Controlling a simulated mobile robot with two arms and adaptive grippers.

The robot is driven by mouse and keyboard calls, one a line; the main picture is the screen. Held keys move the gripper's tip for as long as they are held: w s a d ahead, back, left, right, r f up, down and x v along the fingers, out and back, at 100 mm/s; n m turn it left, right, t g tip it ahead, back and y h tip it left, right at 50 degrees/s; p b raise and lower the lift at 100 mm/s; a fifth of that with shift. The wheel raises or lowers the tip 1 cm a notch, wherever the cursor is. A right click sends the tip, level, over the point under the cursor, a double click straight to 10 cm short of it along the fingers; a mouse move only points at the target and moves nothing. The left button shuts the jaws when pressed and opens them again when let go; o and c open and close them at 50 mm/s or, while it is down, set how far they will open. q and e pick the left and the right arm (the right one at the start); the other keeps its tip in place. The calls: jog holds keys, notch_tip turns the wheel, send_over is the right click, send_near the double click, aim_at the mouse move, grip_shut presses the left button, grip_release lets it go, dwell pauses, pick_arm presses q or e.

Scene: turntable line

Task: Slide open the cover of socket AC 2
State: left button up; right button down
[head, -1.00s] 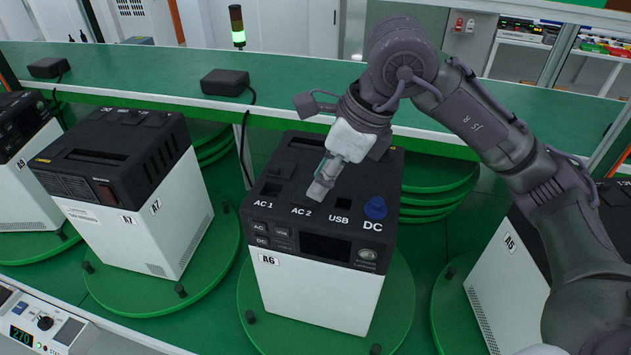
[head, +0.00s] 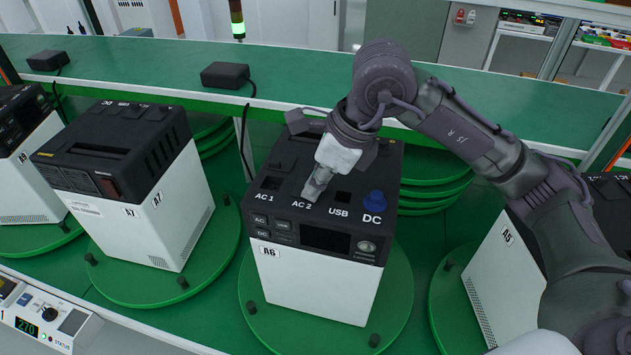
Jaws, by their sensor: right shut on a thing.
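The power unit A6 (head: 313,285) stands on a green turntable, its black top tilted toward me in view. The label AC 2 (head: 301,204) is on its top between AC 1 and USB. My right gripper (head: 315,190) points down at the AC 2 place, with its fingertips at the top face. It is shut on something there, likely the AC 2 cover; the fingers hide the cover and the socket. The AC 1 socket (head: 271,183) and USB socket (head: 343,197) show as dark squares. My left gripper is not in view.
A blue DC cap (head: 375,200) stands up right of the USB socket. Unit A7 (head: 135,225) is to the left and unit A5 (head: 500,275) to the right, partly behind my arm. A black box (head: 225,75) with a cable sits on the green shelf behind.

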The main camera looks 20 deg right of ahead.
jog(key=shift+w+d+f+b, duration=0.1)
jog(key=shift+w+d+b, duration=0.15)
jog(key=shift+b, duration=0.1)
jog(key=w+d+b, duration=0.2)
jog(key=w, duration=0.1)
jog(key=shift+w+d, duration=0.1)
jog(key=shift+w, duration=0.2)
jog(key=shift+w+d+b, duration=0.2)
jog(key=shift+w+b, duration=0.1)
jog(key=shift+b, duration=0.05)
jog(key=shift+r, duration=0.25)
jog(key=c, duration=1.3)
grip_release()
jog(key=shift+w+d+f, duration=0.1)
jog(key=shift+d+f, duration=0.05)
jog(key=v, duration=1.2)
